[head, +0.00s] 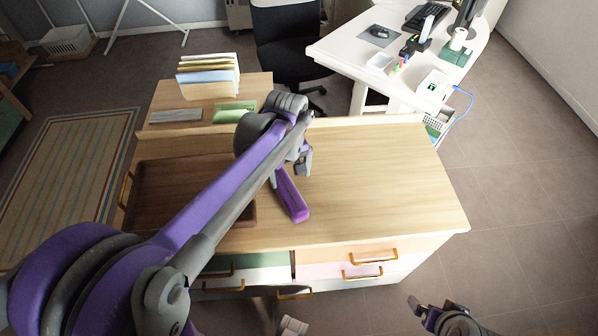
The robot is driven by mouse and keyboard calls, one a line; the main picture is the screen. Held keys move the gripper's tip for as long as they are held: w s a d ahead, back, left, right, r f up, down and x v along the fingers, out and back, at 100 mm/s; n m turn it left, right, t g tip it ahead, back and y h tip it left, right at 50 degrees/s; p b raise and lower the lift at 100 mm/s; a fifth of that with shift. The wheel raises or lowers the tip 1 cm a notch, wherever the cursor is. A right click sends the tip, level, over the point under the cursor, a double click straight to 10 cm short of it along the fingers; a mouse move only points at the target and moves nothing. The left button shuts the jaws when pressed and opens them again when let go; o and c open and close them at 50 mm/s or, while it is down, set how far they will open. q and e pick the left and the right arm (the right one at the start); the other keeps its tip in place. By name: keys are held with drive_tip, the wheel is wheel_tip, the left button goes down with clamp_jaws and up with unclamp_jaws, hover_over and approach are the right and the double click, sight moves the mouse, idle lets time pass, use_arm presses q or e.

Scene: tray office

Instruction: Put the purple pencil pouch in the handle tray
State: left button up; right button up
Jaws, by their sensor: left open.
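The purple pencil pouch (291,197) lies on the wooden desktop, a long narrow shape near the middle front; its far end is partly hidden by my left gripper. My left gripper (300,167) is open, at the pouch's far end; I cannot tell how high above the desktop it is. The handle tray (147,171) is dark brown wood with a brass-coloured handle at its left, and lies left of the pouch. My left arm crosses over the tray and hides much of it. My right gripper (436,318) shows partly at the bottom right, off the desk; its jaws are unclear.
A file holder with folders (208,78), a grey flat item (175,116) and a green item (234,111) stand on the raised back-left part. The desktop (385,180) right of the pouch is clear. A black chair (283,45) and a white desk (350,48) are behind.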

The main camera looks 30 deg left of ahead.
sight(287, 188)
use_arm(q)
drive_tip(key=shift+w+a+f+n, duration=0.25)
drive_tip(key=shift+w+a+n, duration=0.15)
drive_tip(key=shift+w+a, duration=0.45)
drive_tip(key=f, duration=0.3)
drive_tip(key=shift+s+f, duration=0.35)
drive_tip(key=shift+w+a+f+b, duration=0.1)
drive_tip(key=shift+f+b, duration=0.15)
drive_tip(key=shift+f, duration=1.35)
drive_tip(key=shift+w+a+f+b, duration=0.1)
drive_tip(key=shift+f+b, duration=0.1)
drive_tip(key=shift+f, duration=1.35)
drive_tip(key=shift+c, duration=0.3)
drive_tip(key=shift+r, duration=0.15)
clamp_jaws()
